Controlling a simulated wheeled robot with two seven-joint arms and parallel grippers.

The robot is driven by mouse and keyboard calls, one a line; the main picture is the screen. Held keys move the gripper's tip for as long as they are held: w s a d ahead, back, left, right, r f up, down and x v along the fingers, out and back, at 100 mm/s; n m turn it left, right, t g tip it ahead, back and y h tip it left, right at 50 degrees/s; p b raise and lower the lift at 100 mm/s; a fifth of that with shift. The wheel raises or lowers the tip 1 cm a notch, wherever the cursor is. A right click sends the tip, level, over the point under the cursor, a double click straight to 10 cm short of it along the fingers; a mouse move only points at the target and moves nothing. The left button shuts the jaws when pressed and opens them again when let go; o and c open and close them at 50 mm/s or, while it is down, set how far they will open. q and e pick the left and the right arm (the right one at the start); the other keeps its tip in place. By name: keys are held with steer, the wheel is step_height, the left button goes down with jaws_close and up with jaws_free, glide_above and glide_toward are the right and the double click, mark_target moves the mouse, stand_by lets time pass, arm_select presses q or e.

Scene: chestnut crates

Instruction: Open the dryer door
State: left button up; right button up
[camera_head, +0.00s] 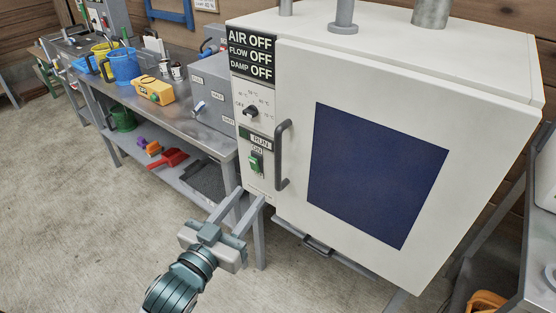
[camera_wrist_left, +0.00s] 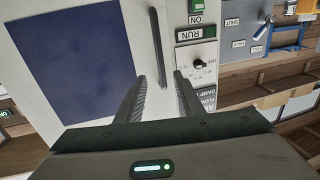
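The white dryer (camera_head: 300,22) stands at the right of the head view, its door (camera_head: 295,90) shut flat against the body. The door has a dark blue window (camera_head: 375,175), also in the wrist view (camera_wrist_left: 70,60). A dark upright bar handle (camera_head: 282,155) is on the door's left side; it lies in line with the gap between my fingers in the wrist view (camera_wrist_left: 157,45). My left gripper (camera_head: 252,194) is open and empty, below and left of the handle in the head view; I see no contact. My right gripper is not in view.
Left of the handle is a panel with a knob (camera_head: 251,112), a green switch (camera_head: 256,163) and a sign (camera_head: 251,56) reading air, flow and damp off. A metal bench (camera_head: 190,118) with a yellow device (camera_head: 153,89) and blue jug (camera_head: 122,66) stands left. The floor in front is clear.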

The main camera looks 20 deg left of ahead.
arm_select(q)
steer(key=w+b, duration=0.1)
glide_toward(276, 161)
steer(key=w, duration=0.3)
steer(key=w+d, duration=0.1)
steer(key=w, duration=0.6)
steer(key=shift+d+r+p, duration=0.15)
steer(key=shift+d+p, duration=0.15)
steer(key=shift+d, duration=0.1)
steer(key=shift+w, duration=0.35)
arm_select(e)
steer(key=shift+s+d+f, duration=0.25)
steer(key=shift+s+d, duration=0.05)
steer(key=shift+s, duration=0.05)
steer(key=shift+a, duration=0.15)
arm_select(q)
jaws_close()
